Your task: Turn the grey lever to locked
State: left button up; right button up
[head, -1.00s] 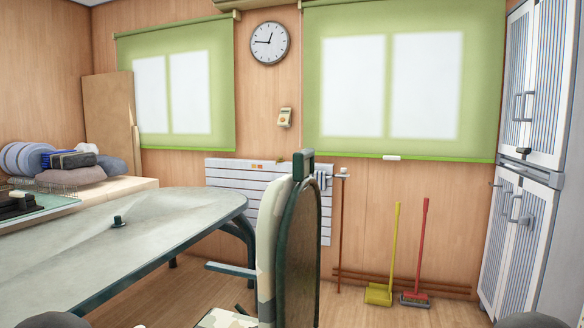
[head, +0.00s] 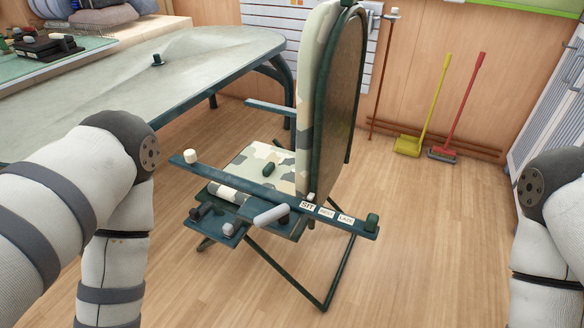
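A folding chair with a camouflage-patterned seat (head: 245,165) and a tall backrest (head: 312,100) stands in the middle of the head view. A light grey lever (head: 271,215) sticks out from its near side, just below the armrest. The lever lies nearly level, tilted slightly up to the right. I cannot make out a locked mark beside it. Small labels (head: 327,212), one reading SIT, are on the armrest to the lever's right. Neither gripper is in view; only links of my two arms show at the left and right edges, apart from the chair.
A small side bracket (head: 220,228) with dark and grey knobs sits left of the lever. A white knob (head: 190,156) stands on the armrest's left end. A large table (head: 110,100) is behind left. Floor right of the chair is clear.

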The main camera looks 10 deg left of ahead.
aim_at(280, 213)
jog(key=j+u, duration=0.45)
jog(key=u, duration=0.25)
jog(key=i+j+u, duration=0.15)
jog(key=u, duration=0.2)
